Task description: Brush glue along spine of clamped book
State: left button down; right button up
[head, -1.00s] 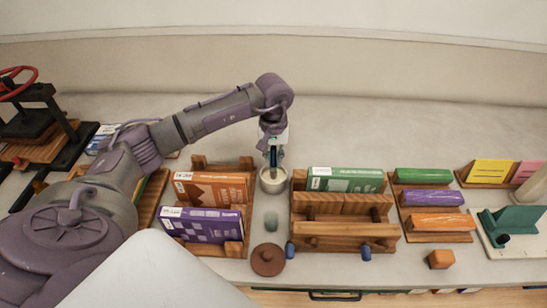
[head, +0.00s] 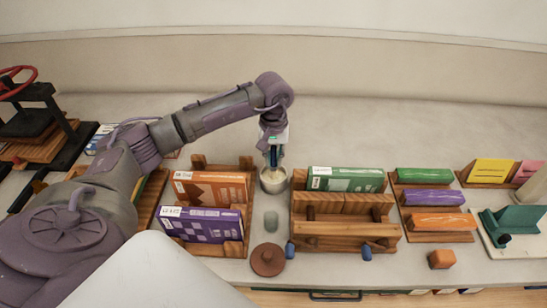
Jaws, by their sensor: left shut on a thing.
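My left gripper (head: 273,150) points down over a small pale pot (head: 273,182). It is shut on a slim brush (head: 273,160), whose lower end is at the pot; the bristles are hard to make out. To the right, a green book (head: 346,179) sits spine up at the back of a wooden clamp (head: 345,228) with blue-ended screws at its front. My right gripper is not in view.
A wooden rack with orange (head: 210,188) and purple (head: 202,224) books stands left of the pot. A small greenish glass (head: 271,221) and a brown knobbed lid (head: 267,260) lie in front. The back of the counter is clear.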

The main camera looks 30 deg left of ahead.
aim_at(273, 147)
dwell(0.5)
pick_arm(q)
jog(key=shift+r+p, duration=1.75)
jog(key=shift+r, duration=1.7)
